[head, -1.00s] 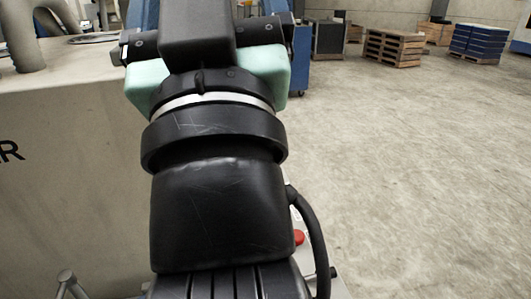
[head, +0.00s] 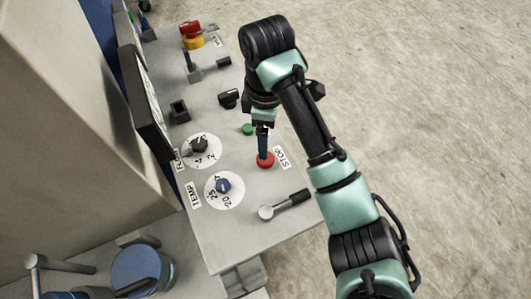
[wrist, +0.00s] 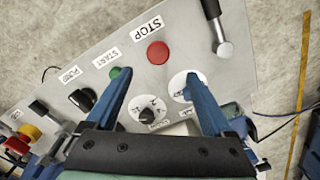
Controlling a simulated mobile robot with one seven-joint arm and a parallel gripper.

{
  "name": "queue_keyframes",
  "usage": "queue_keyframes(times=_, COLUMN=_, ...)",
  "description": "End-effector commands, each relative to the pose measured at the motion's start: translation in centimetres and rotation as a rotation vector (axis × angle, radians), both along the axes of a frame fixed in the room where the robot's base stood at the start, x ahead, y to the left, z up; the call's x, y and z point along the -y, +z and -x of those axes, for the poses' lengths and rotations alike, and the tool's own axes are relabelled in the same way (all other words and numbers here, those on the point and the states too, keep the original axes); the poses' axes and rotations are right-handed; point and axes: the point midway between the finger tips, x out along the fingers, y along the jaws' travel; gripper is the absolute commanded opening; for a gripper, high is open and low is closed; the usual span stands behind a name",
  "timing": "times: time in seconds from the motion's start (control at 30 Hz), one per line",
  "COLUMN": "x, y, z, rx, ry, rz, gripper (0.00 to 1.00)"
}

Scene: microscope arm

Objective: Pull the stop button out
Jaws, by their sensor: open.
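The stop button (head: 265,160) is a round red button on the grey sloping panel (head: 240,222), beside a white STOP label (head: 282,157). In the wrist view the red button (wrist: 157,53) shows whole, ahead of the fingertips and roughly centred between them. My gripper (head: 263,148) comes over the panel with its blue fingers pointing at the button; in the head view they overlap its upper edge. The wrist view shows my gripper (wrist: 158,85) open and empty, its two blue fingers wide apart. I cannot tell whether a finger touches the button.
A green button (head: 247,129) lies close to the stop button. A black knob (head: 199,146), a blue TEMP knob (head: 223,186) and a lever (head: 287,204) surround it. A red-and-yellow switch (head: 191,34) stands at the far end. Open floor lies right of the panel.

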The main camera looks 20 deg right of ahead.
Motion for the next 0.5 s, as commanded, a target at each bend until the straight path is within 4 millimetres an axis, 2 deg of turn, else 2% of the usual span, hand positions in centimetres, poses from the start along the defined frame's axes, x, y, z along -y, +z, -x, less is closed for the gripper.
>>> queue_keyframes(times=0.03, x=-0.2, y=-1.9, z=0.0, rx=0.000, ry=0.002, rz=-0.002, gripper=0.86)
queue_keyframes(times=0.1, x=-0.2, y=-3.3, z=0.0, rx=0.000, ry=0.000, rz=-0.004, gripper=0.86)
queue_keyframes(times=0.13, x=-0.1, y=-3.3, z=0.0, rx=-0.001, ry=-0.001, rz=-0.002, gripper=0.86)
queue_keyframes(times=0.33, x=0.0, y=-7.0, z=0.0, rx=-0.001, ry=-0.002, rz=-0.001, gripper=0.86)
queue_keyframes(times=0.5, x=0.0, y=-9.0, z=-0.1, rx=0.003, ry=-0.001, rz=0.002, gripper=0.86)
